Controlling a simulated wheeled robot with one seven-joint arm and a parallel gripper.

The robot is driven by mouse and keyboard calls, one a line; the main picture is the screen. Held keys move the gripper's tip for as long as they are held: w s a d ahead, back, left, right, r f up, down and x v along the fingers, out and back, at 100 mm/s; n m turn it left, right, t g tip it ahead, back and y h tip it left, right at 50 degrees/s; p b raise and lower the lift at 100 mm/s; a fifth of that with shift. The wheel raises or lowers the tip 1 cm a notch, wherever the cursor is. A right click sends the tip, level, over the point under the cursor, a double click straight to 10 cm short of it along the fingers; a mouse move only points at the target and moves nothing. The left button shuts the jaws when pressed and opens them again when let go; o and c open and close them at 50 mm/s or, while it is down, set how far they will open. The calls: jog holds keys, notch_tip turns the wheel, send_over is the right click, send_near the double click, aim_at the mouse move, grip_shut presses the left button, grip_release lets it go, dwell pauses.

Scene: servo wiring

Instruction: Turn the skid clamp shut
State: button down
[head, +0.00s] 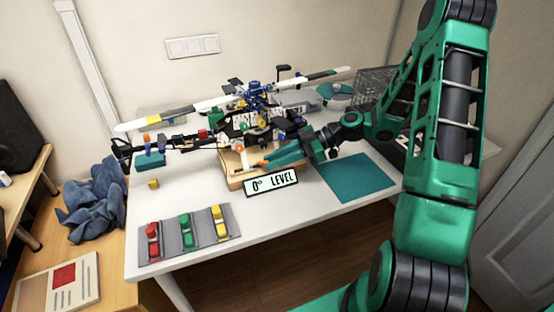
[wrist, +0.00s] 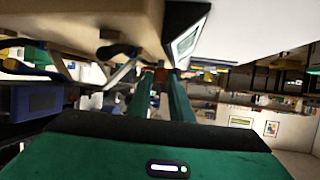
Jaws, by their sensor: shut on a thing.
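The model helicopter (head: 258,97) stands above a light wooden base (head: 234,182) on the white table. My gripper (head: 266,162) reaches in from the right, low over the base beside the helicopter's skid area. Its two green fingers are shut on a small orange-red piece, which looks like the skid clamp's handle; it shows between the fingertips in the wrist view (wrist: 160,76). The fingers hide most of the clamp, so I cannot tell how far it is turned.
A "0° LEVEL" sign (head: 271,183) is at the base's front edge, close to my fingers. A grey mat (head: 184,234) with red, green and yellow pieces lies front left. A teal mat (head: 356,178) lies right. A wire basket (head: 374,86) stands behind my arm.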

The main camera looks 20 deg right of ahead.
jog(key=shift+w+r, duration=0.15)
jog(key=shift+w, duration=0.15)
dwell(0.5)
jog(key=c, duration=1.8)
grip_release()
jog(key=shift+o, duration=0.7)
jog(key=shift+s, duration=0.1)
jog(key=v, duration=1)
jog(key=shift+d, duration=0.35)
